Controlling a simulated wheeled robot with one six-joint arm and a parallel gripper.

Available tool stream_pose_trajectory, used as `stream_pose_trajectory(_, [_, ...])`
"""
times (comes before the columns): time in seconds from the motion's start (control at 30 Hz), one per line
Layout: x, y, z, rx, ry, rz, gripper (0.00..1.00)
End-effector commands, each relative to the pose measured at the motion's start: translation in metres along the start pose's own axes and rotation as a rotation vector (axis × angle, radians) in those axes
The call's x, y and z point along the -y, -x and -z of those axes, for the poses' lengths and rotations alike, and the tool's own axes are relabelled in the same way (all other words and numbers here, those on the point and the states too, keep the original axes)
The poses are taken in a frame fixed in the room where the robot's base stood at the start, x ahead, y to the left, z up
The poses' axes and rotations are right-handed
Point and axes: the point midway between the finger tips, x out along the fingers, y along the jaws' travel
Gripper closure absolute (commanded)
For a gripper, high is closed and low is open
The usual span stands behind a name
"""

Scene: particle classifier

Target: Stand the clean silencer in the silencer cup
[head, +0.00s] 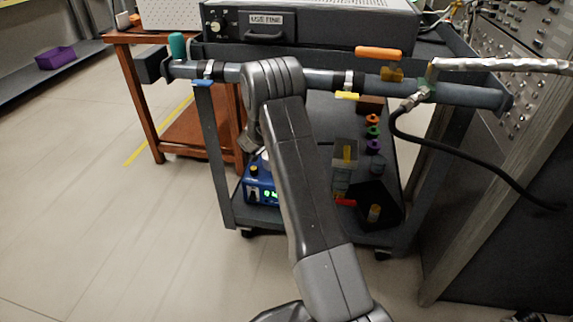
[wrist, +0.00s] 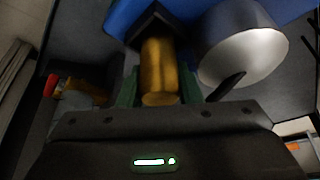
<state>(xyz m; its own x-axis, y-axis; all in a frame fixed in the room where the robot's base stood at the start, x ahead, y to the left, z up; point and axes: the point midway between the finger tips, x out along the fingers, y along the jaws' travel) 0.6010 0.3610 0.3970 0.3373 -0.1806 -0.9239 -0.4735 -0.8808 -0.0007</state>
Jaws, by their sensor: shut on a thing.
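In the wrist view, my gripper (wrist: 159,88) is shut on a brass-coloured cylinder, the silencer (wrist: 158,72), between its green finger pads. The silencer's far end meets a small black square holder (wrist: 150,20) against a blue surface. I cannot tell whether that end is inside the holder or just in front of it, or whether this holder is the silencer cup. In the head view, my arm hides the gripper and the held silencer. A blue device (head: 261,188) with a green display stands on the cart's lower shelf, beside my arm.
A round silver vessel (wrist: 243,57) is close on the right of the silencer in the wrist view. A black tray (head: 388,202) holding a yellowish cylinder (head: 374,212) is on the lower shelf. The cart's upper rail (head: 316,80) crosses behind my arm. The floor (head: 130,225) at left is clear.

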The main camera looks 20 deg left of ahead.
Motion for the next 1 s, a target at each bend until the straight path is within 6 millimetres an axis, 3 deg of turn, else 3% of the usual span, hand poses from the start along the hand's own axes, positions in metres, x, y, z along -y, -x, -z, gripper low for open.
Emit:
stream_pose_trajectory(0.13, [0.000, -0.003, -0.001, 0.000, 0.001, 0.000, 0.94])
stream_pose_trajectory(0.17, [0.000, -0.003, -0.001, 0.000, 0.000, 0.000, 0.62])
stream_pose_trajectory(0.2, [0.000, -0.003, -0.001, 0.000, 0.000, 0.000, 0.59])
stream_pose_trajectory(0.57, [0.000, 0.001, 0.000, 0.000, -0.001, 0.000, 0.59])
stream_pose_trajectory(1.0, [0.000, 0.068, 0.001, 0.000, 0.001, 0.001, 0.59])
